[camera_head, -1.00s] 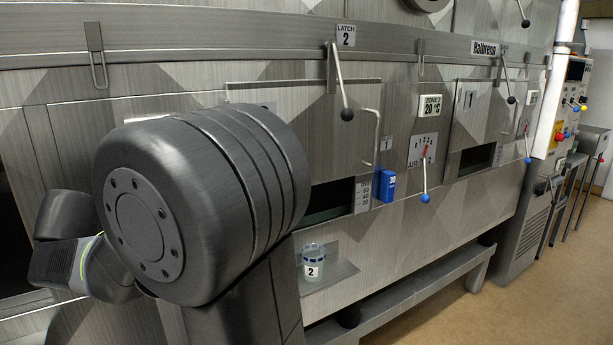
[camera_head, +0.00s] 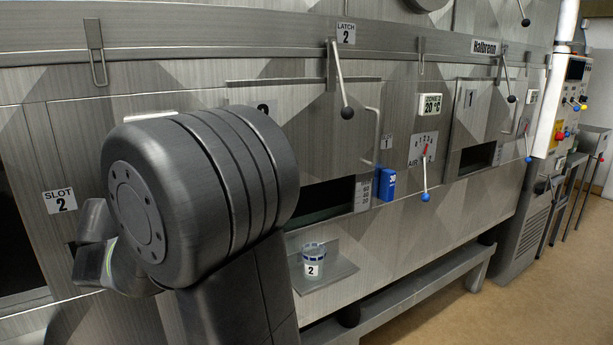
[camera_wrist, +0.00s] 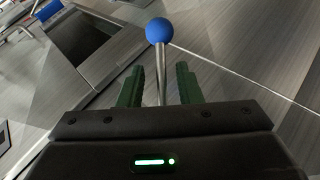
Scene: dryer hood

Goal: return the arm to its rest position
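My arm (camera_head: 205,200) fills the left front of the head view, folded before the dryer's metal face. My gripper is hidden there. In the wrist view my gripper (camera_wrist: 158,88) shows two green fingers standing apart with nothing clamped between them. A lever with a blue ball knob (camera_wrist: 159,30) shows past the fingers, its rod lined up with the gap. I cannot tell its distance from the fingers, or which lever of the head view it is.
The dryer face carries a latch lever with a dark knob (camera_head: 347,113), an air lever with a blue knob (camera_head: 425,197) and a blue box (camera_head: 386,185). A small cup marked 2 (camera_head: 314,262) stands on a ledge (camera_head: 335,275). Open floor (camera_head: 450,310) lies at the lower right.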

